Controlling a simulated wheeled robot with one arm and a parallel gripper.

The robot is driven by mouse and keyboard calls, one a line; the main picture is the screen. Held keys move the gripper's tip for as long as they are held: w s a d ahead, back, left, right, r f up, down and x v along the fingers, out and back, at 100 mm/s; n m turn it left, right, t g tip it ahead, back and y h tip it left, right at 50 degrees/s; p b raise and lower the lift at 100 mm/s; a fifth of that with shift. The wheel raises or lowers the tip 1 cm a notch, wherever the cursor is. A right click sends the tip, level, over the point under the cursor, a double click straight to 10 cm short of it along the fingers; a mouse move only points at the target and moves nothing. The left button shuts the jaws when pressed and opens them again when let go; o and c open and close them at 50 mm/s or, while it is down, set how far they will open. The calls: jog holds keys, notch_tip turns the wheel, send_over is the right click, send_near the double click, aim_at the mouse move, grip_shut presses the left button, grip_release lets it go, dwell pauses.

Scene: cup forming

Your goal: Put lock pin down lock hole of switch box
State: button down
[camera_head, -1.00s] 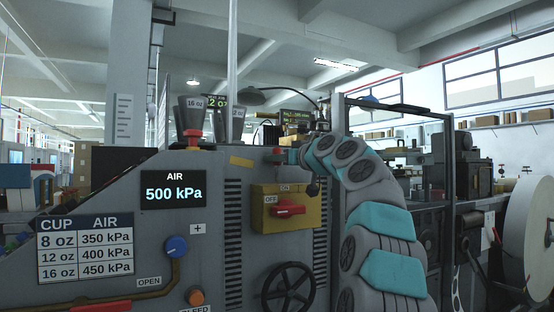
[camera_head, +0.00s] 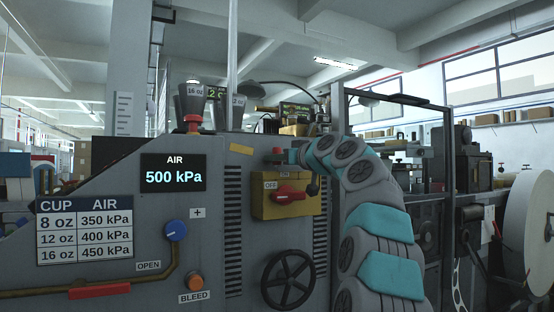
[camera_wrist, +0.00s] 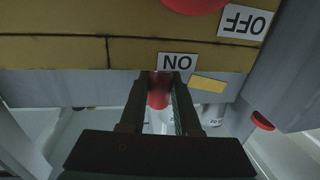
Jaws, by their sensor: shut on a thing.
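The switch box (camera_head: 262,209) is a yellow box on the grey machine front, with OFF and ON labels and a red switch handle (camera_head: 289,196). In the wrist view, its yellow face (camera_wrist: 60,52) spans the top, with the ON label (camera_wrist: 177,61) just beyond my fingertips. My gripper (camera_head: 281,156) is just above the box's top edge in the head view. It is shut on the lock pin (camera_head: 277,150), whose small red top shows there. My fingers (camera_wrist: 160,88) also show in the wrist view. The pin's lower end and the lock hole are not clearly visible.
Left of the box are a pressure display (camera_head: 174,173) reading 500 kPa, a blue knob (camera_head: 176,231) and an orange BLEED button (camera_head: 194,281). A black handwheel (camera_head: 288,280) is below the box. A dark frame post (camera_head: 447,190) stands right of my arm.

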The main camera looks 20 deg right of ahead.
jog(key=c, duration=0.5)
grip_release()
jog(key=shift+c, duration=0.2)
jog(key=shift+s, duration=0.1)
jog(key=shift+s+d+b, duration=0.25)
jog(key=shift+s+b, duration=0.05)
jog(key=shift+s, duration=0.95)
jog(key=shift+s+d+b, duration=0.3)
jog(key=shift+s+b, duration=0.05)
jog(key=shift+s, duration=0.9)
jog(key=shift+s+d+b, duration=0.25)
jog(key=shift+s+b, duration=0.05)
jog(key=shift+s, duration=0.95)
